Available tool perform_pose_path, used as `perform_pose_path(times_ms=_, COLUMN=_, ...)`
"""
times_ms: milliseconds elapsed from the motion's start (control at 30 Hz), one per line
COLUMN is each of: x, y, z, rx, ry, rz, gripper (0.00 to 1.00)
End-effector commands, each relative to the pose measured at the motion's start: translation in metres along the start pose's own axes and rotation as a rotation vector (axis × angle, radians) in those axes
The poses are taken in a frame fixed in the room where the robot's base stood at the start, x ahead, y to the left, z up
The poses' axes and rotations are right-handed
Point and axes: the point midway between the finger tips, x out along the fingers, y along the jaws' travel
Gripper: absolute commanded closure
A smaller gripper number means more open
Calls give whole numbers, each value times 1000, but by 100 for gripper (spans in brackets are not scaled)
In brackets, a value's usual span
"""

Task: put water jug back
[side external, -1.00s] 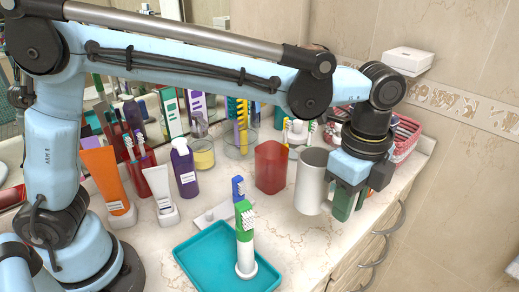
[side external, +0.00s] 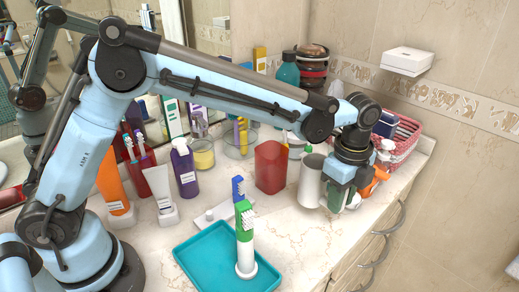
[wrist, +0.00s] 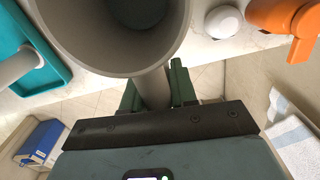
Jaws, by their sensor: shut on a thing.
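The water jug (side external: 310,182) is a pale grey cylinder with a handle, upright at the counter's right part, beside the red cup. My gripper (side external: 339,197) is on the jug's right side, its green fingers pointing down. In the wrist view the jug's wide open mouth (wrist: 110,40) fills the upper left. There my gripper (wrist: 156,92) is shut on the jug's handle, one finger on each side. I cannot tell whether the jug's base touches the counter.
A red cup (side external: 271,168) stands just left of the jug. An orange spray bottle (side external: 376,180) and a pink basket (side external: 407,140) are to the right. A teal tray (side external: 200,262) and a green-and-white toothbrush (side external: 245,245) are in front. Clear counter lies between tray and jug.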

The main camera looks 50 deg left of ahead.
Motion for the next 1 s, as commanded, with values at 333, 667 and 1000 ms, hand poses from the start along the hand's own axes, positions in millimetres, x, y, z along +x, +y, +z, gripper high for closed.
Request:
perform_pose_path(times_ms=333, x=38, y=0, z=0, rx=0, ry=0, rz=0, gripper=100)
perform_pose_path(times_ms=667, x=40, y=1, z=0, rx=-1, ry=0, rz=0, gripper=100)
perform_pose_path(times_ms=1000, x=42, y=1, z=0, rx=-1, ry=0, rz=0, gripper=47)
